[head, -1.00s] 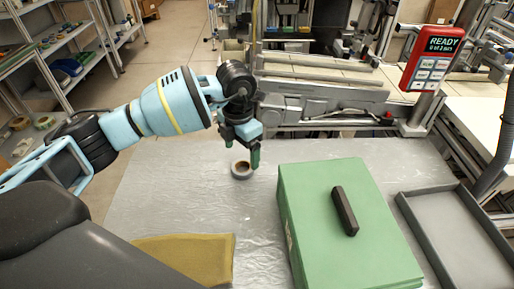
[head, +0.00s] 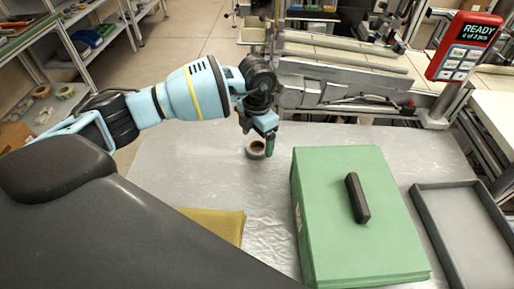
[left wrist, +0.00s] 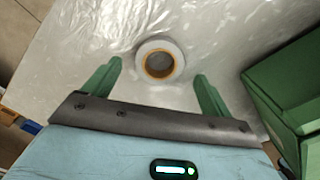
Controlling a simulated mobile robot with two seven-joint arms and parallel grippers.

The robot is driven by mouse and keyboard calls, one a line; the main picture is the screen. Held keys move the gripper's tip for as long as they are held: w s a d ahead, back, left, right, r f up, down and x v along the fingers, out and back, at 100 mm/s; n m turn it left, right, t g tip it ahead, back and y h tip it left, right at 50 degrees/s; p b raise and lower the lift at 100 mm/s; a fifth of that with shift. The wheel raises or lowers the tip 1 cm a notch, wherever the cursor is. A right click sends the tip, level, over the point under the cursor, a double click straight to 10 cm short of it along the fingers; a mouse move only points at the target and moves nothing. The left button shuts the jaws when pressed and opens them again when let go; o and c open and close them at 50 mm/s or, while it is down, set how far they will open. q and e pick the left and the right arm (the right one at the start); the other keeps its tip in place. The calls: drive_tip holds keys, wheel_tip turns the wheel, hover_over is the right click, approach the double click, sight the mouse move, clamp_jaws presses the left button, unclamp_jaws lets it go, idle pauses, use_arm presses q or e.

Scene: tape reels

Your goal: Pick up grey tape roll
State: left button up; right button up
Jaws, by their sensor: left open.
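The grey tape roll (head: 254,149) lies flat on the table, with a brown core ring. In the left wrist view the roll (left wrist: 160,42) sits ahead of the fingers, roughly centred between them. My left gripper (head: 263,147) is open and empty, with green fingers. In the head view it is close above the roll and one finger overlaps the roll's right side. The fingers also show apart in the left wrist view (left wrist: 157,80). My right gripper is not in view.
A green box (head: 330,240) with a black handle (head: 357,198) stands right of the roll. A grey tray (head: 425,215) lies at the far right. A yellow-brown mat (head: 225,222) is at the front. A red device (head: 463,45) reading READY stands at the back right.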

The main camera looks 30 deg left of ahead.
use_arm(q)
drive_tip(key=shift+f, duration=1.35)
drive_tip(key=shift+c, duration=0.4)
drive_tip(key=c, duration=1)
drive_tip(key=shift+r, duration=0.15)
drive_tip(key=shift+r, duration=0.6)
wheel_tip(320, 180, up, 2)
drive_tip(key=shift+w+r, duration=0.1)
drive_tip(key=shift+r, duration=0.1)
drive_tip(key=s+d, duration=0.1)
drive_tip(key=s, duration=0.4)
drive_tip(key=s+d, duration=0.2)
drive_tip(key=s, duration=0.3)
drive_tip(key=s+d+r, duration=0.1)
drive_tip(key=s+d, duration=0.1)
drive_tip(key=s, duration=0.3)
drive_tip(key=shift+s+d, duration=0.1)
drive_tip(key=shift+d, duration=0.15)
